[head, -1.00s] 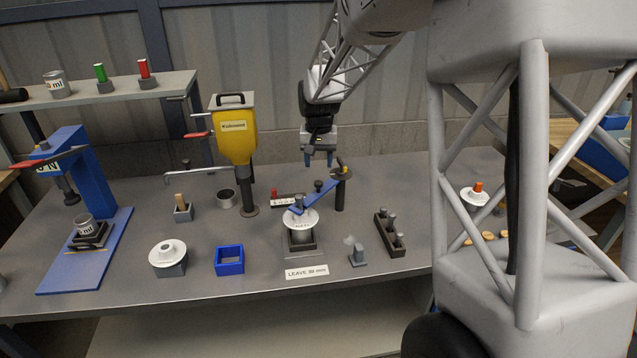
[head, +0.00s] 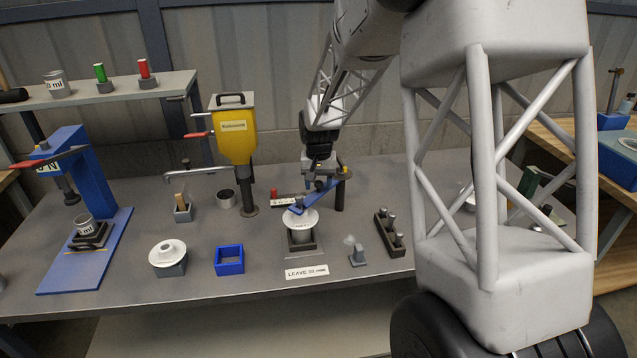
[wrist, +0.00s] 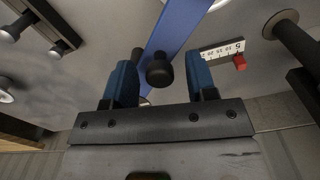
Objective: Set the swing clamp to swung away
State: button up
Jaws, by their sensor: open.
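The swing clamp is a blue bar (head: 308,203) with a black knob. In the head view it runs from a dark post (head: 340,196) at the right to above the white disc (head: 301,222) of an insulator stack, so it lies over the stack. My gripper (head: 314,184) is open at the bar's middle. In the wrist view the blue bar (wrist: 180,25) passes beyond the fingers, and the black knob (wrist: 159,70) shows between the two blue fingers of my gripper (wrist: 162,80), with gaps on both sides. I cannot tell whether the fingers are level with the knob.
A yellow dispenser (head: 234,130) stands to the left of the clamp. A dark block with several pegs (head: 389,235) is at its right. A blue square frame (head: 229,260) and a white insulator piece (head: 167,254) lie front left. A scale with a red marker (wrist: 239,62) lies close by.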

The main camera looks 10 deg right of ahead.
jog(key=shift+c, duration=0.3)
grip_shut()
jog(key=shift+w+a, duration=0.1)
jog(key=shift+w, duration=0.05)
jog(key=w+a+m, duration=0.1)
jog(key=w+m, duration=1.2)
jog(key=m, duration=0.1)
jog(key=shift+w+a, duration=0.2)
jog(key=shift+a, duration=0.15)
dwell(0.5)
